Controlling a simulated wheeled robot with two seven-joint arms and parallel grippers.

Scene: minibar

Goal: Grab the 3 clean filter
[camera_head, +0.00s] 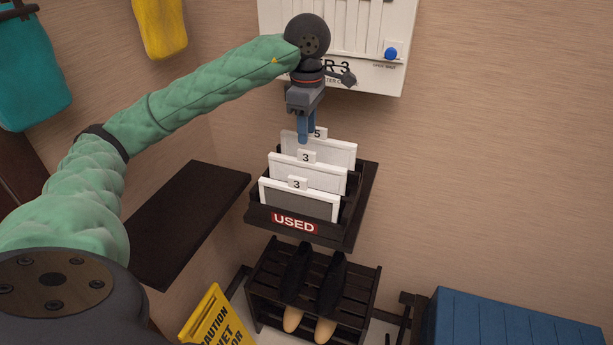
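Three framed filters stand upright, one behind another, in a dark rack (352,225) with a red "USED" label. The front filter (300,204) has a grey face and a tag reading 3. The middle filter (322,180) has a white face and also a tag reading 3. The back filter (336,151) is white, with a tag that seems to read 5, partly hidden by my gripper. My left gripper (306,138) points down with its blue fingers at the top edge of the back filter. I cannot tell whether they touch it or how far apart they are. My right gripper is out of view.
A white wall panel (372,78) with a blue knob is behind my gripper. A bare dark shelf (190,222) is left of the rack. Below are a shoe rack (262,290) with dark shoes, a yellow caution sign (215,322) and a blue box (500,328).

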